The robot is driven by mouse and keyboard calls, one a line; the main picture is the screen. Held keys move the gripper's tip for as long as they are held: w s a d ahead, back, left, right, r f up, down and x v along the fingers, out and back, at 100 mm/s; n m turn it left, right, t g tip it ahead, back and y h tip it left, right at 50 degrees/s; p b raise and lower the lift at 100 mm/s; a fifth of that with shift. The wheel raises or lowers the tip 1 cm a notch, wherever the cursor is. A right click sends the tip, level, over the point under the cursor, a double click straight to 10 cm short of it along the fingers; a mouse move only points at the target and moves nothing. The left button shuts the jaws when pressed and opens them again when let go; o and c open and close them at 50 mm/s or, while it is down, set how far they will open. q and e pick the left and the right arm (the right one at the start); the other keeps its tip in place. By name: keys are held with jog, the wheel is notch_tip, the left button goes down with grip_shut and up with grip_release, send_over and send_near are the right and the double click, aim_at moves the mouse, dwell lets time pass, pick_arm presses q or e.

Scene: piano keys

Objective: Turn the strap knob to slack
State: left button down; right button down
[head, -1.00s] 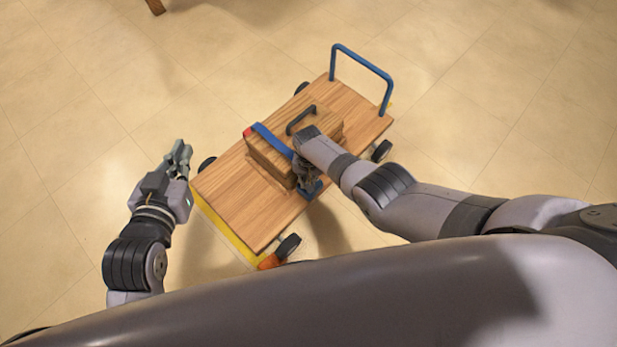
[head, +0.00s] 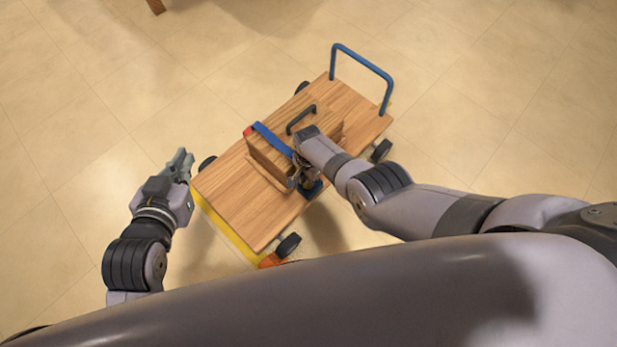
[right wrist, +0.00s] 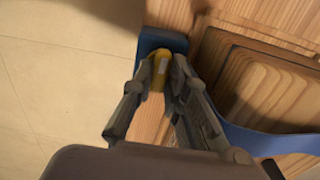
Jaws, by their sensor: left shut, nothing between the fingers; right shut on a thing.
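The strap knob (right wrist: 160,68) shows in the right wrist view as a yellow piece with a pale stripe, on a blue base (right wrist: 161,40) at the edge of the wooden cart. My right gripper (right wrist: 157,78) is shut on the knob, one finger on each side. In the head view my right gripper (head: 303,180) hides the knob. The blue strap (head: 272,138) runs over a wooden box (head: 268,160) on the cart; it also shows in the right wrist view (right wrist: 262,142). My left gripper (head: 180,165) is shut and empty, left of the cart above the floor.
The wooden cart (head: 235,205) has dark wheels, a blue push handle (head: 362,60) at the far right end and yellow along its near left edge. The box has a dark handle (head: 300,118).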

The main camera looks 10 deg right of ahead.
dwell(0.4)
jog(key=c, duration=1.6)
grip_release()
jog(key=shift+r, duration=0.2)
jog(key=shift+r, duration=5.8)
jog(key=shift+d, duration=0.1)
